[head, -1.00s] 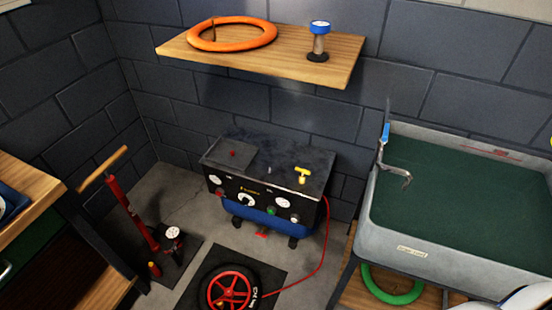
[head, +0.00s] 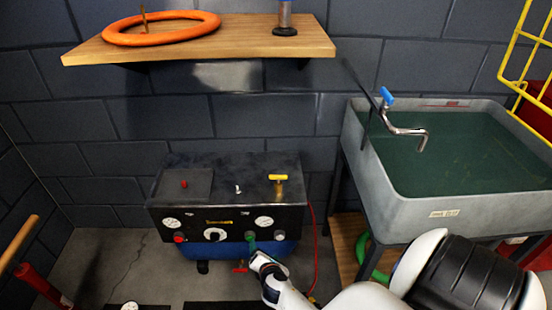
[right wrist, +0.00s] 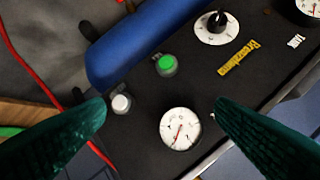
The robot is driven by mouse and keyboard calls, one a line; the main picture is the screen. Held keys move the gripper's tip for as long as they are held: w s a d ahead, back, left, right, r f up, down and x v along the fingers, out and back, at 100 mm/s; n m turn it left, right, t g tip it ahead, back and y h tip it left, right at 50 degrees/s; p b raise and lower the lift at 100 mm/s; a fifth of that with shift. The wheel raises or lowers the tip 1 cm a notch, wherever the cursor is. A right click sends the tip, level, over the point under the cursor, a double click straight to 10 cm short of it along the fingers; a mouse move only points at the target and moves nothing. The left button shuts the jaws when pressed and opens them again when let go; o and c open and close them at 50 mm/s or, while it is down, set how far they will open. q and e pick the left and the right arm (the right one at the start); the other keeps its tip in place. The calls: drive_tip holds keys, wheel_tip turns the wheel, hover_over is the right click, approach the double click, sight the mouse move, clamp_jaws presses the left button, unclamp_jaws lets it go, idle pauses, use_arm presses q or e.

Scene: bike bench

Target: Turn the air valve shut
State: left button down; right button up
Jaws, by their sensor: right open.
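The air compressor (head: 228,190) stands on the floor against the wall, a dark box over a blue tank. On its top right is a yellow T-shaped valve handle (head: 278,180), its bar lying across the picture; I take this as the air valve. My right gripper (head: 256,250) is low in front of the panel's right part, below the yellow handle and apart from it. In the right wrist view the gripper (right wrist: 160,100) is open and empty, its green fingers framing a gauge (right wrist: 181,129) and a pale button (right wrist: 121,103). The yellow handle is outside that view. My left gripper is not in view.
A wooden shelf (head: 235,48) with an orange ring (head: 161,29) overhangs behind the compressor. A grey sink (head: 430,206) stands to the right. A red hose (head: 315,255) runs down the compressor's right side. The space above the compressor's top is free.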

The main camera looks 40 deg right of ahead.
drive_tip(key=w+d+r+n+t+h+b, duration=0.2)
drive_tip(key=w+d+r+n+h+b, duration=0.15)
drive_tip(key=r, duration=0.25)
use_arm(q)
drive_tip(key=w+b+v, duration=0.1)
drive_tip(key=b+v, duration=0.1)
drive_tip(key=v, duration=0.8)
use_arm(e)
drive_tip(key=n+h, duration=0.3)
approach(278, 176)
drive_tip(key=shift+t, duration=0.4)
drive_tip(key=x, duration=0.2)
drive_tip(key=b+x, duration=0.1)
drive_tip(key=x, duration=0.1)
drive_tip(key=shift+s+d+f, duration=0.1)
drive_tip(key=shift+s+f, duration=0.05)
drive_tip(key=shift+f, duration=0.1)
drive_tip(key=b+x, duration=0.1)
drive_tip(key=x, duration=0.4)
drive_tip(key=shift+d, duration=0.15)
drive_tip(key=shift+w+d, duration=0.3)
drive_tip(key=shift+w, duration=0.2)
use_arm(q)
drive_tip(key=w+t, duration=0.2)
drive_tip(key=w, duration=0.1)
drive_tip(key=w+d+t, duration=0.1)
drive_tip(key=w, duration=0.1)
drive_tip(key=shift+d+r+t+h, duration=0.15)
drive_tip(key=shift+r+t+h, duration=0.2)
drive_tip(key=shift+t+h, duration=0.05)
